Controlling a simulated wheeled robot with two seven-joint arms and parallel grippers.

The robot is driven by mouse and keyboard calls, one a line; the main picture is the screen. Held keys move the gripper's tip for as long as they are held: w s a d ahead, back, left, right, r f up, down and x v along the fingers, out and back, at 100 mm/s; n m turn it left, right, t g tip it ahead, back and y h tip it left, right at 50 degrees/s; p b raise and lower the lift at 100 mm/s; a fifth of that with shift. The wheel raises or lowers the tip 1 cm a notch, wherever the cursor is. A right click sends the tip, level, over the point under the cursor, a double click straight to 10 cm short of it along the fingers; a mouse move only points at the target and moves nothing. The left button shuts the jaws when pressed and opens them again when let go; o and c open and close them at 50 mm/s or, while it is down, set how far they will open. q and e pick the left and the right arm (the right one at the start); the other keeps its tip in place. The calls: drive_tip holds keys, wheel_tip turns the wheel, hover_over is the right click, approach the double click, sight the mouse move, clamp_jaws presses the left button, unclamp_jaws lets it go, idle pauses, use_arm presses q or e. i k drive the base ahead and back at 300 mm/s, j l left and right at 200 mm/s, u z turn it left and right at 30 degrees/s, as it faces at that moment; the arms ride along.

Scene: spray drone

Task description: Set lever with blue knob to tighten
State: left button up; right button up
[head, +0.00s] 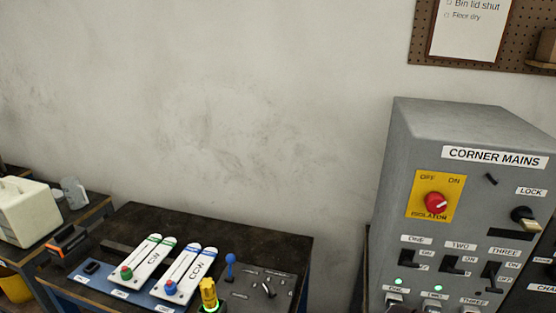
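A lever with a blue ball knob (230,259) stands on the dark bench at the lower middle. Its knob is up, and markings beside its base are too small to read. To its left, a white plate marked CCW (192,273) carries a second blue knob (170,287) at its near end. Beside that, a white plate marked CW (150,258) has a green knob (126,272) at its near end. I cannot read the word tighten anywhere. Neither of my grippers shows.
A yellow upright part (209,293) with a green ring stands close in front of the blue-knobbed lever. Small dark fittings (267,288) lie to its right. The grey CORNER MAINS cabinet (420,140) rises at right, with a red isolator knob (435,203) and black switches.

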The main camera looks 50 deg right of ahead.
sight(231, 258)
drive_tip(key=z, duration=1.35)
